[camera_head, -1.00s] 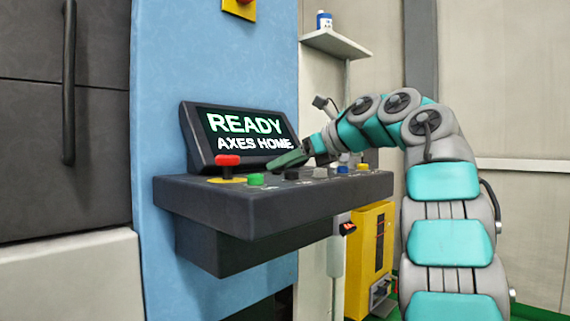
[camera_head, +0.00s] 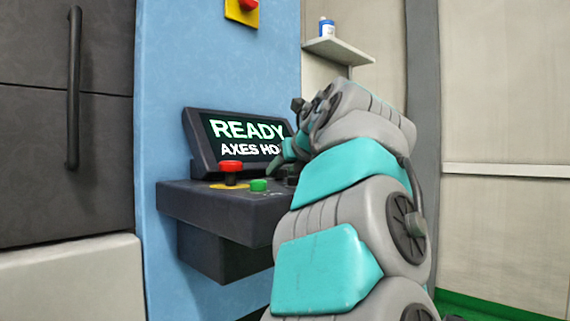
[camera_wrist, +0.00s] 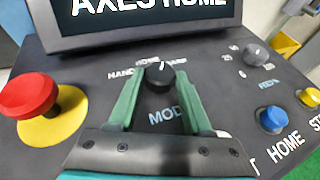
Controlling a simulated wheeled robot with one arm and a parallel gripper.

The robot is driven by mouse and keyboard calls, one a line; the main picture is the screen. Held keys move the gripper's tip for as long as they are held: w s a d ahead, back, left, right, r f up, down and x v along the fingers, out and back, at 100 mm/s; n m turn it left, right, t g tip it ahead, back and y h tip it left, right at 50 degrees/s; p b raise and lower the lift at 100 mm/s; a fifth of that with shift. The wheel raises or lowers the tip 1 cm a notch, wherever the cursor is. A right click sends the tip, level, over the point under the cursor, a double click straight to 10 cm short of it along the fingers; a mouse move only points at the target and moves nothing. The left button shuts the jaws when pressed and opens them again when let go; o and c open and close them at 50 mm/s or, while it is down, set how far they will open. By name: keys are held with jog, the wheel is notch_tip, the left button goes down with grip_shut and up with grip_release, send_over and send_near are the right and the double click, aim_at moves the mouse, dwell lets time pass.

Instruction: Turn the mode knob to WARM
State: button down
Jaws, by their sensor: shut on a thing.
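The black mode knob (camera_wrist: 160,80) stands on the dark panel (camera_wrist: 90,75) in the wrist view, above the partly covered label "MOD". The labels HAND, HOME and a partly hidden one ending like "ARM" lie in an arc behind it. A small pale mark on the knob faces roughly HOME. The green fingers of my gripper (camera_wrist: 160,75) are shut on the knob, one on each side. In the head view my gripper (camera_head: 290,152) reaches down at the panel in front of the screen, and my arm hides the knob there.
A red mushroom button (camera_wrist: 28,96) on a yellow base is left of my gripper. To the right are a grey knob (camera_wrist: 256,54), a blue button (camera_wrist: 272,119) and a yellow button (camera_wrist: 309,97). A green button (camera_head: 258,185) sits near the panel's front. The screen (camera_head: 240,138) stands behind.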

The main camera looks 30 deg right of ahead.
jog(key=shift+a+r+m+h+p, duration=0.15)
jog(key=shift+m+h+p, duration=0.45)
jog(key=shift+p, duration=0.2)
jog(key=shift+a+r+m+h+p, duration=0.1)
jog(key=shift+r+m+h+p, duration=0.05)
jog(key=shift+m+h+p, duration=0.55)
jog(key=shift+f+h+p, duration=0.2)
jog(key=shift+h+p, duration=0.1)
jog(key=shift+p, duration=0.2)
jog(key=shift+c, duration=1.7)
grip_release()
jog(key=shift+g, duration=0.3)
jog(key=v, duration=0.7)
jog(key=shift+s+a+r, duration=0.1)
jog(key=shift+s, duration=0.2)
